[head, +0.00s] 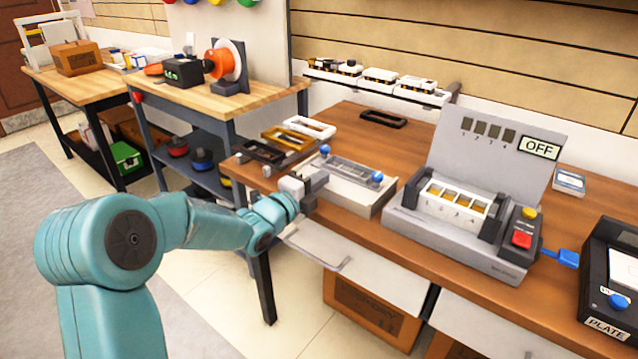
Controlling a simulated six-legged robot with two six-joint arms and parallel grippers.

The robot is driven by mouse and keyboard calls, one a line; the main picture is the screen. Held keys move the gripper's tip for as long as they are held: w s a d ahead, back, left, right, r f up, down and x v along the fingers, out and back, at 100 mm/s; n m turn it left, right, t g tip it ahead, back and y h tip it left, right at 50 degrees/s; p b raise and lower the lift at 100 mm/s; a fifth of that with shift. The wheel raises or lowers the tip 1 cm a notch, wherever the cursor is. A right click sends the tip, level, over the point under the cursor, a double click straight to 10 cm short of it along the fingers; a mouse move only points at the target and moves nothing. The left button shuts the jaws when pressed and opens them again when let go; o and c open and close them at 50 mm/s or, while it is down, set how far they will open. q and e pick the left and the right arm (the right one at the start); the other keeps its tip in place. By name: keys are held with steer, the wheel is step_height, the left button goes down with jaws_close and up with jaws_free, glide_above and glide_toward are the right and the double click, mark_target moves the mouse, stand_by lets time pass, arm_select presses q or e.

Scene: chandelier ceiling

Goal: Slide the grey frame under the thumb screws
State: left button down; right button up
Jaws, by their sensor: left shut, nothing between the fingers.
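The grey frame (350,172) lies flat on top of a pale box-like fixture (345,196) on the wooden bench. Two blue thumb screws stand at its ends, one at the far left (325,150) and one at the right (377,177). I cannot tell whether the frame's edges are beneath the screw heads. My left gripper (314,186) is shut and empty at the fixture's left front side, close to the frame's near left end. I cannot tell whether it touches. My right gripper is out of view.
Black (262,152), yellow (287,138) and white (309,127) frames sit in a rack at the bench's left end. Another black frame (383,119) lies behind.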

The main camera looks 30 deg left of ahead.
arm_select(q)
steer(key=s, duration=0.9)
steer(key=shift+s+a, duration=0.3)
steer(key=shift+s, duration=0.1)
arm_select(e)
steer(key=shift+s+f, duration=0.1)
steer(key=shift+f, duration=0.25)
arm_select(q)
steer(key=shift+f, duration=0.15)
